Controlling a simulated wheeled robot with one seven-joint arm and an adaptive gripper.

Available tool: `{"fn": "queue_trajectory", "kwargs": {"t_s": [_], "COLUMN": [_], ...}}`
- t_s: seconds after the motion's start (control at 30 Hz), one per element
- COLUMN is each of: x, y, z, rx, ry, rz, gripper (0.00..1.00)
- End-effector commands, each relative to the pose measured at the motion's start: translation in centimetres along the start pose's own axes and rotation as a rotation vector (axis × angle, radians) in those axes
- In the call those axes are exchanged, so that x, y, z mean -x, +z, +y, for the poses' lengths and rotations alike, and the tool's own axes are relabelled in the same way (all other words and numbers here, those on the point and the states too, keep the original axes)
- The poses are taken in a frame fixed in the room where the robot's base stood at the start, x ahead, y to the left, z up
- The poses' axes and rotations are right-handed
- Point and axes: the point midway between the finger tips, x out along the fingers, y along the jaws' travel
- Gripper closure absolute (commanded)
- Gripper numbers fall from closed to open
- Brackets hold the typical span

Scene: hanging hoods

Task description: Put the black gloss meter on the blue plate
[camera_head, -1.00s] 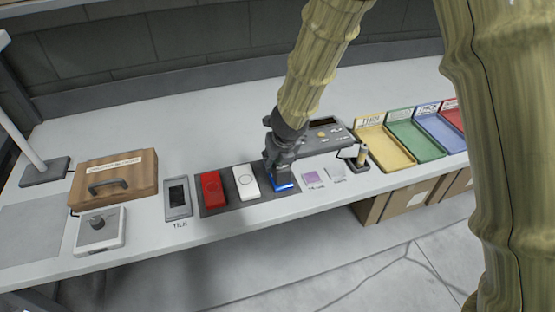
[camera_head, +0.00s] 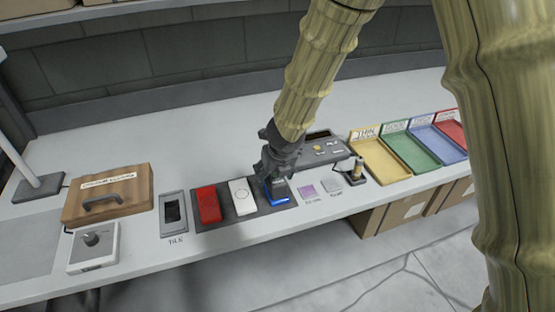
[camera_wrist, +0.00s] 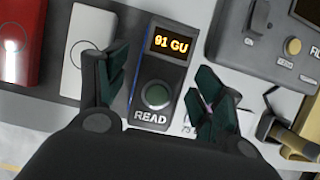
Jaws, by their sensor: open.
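My gripper's open fingers (camera_wrist: 155,95) stand one on each side of the meter, with a visible gap on the right; contact on the left is unclear.
A red plate (camera_head: 209,204) and a white plate (camera_head: 243,197) lie left on the dark mat (camera_head: 228,211). Coloured trays (camera_head: 377,162) are farther right, a wooden case (camera_head: 108,193) left.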

Motion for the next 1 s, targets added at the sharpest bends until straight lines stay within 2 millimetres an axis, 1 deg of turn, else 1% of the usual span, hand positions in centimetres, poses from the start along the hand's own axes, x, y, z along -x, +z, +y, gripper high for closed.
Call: {"fn": "queue_trajectory", "kwargs": {"t_s": [0.47,0.8,1.0], "x": [4.4,8.5,10.2], "y": [0.1,0.1,0.0], "z": [0.0,0.0,0.0], "rx": [-0.002,-0.002,0.000], "ry": [0.003,0.002,0.001], "rz": [-0.001,-0.001,0.001], "gripper": [0.32,0.32,0.32]}}
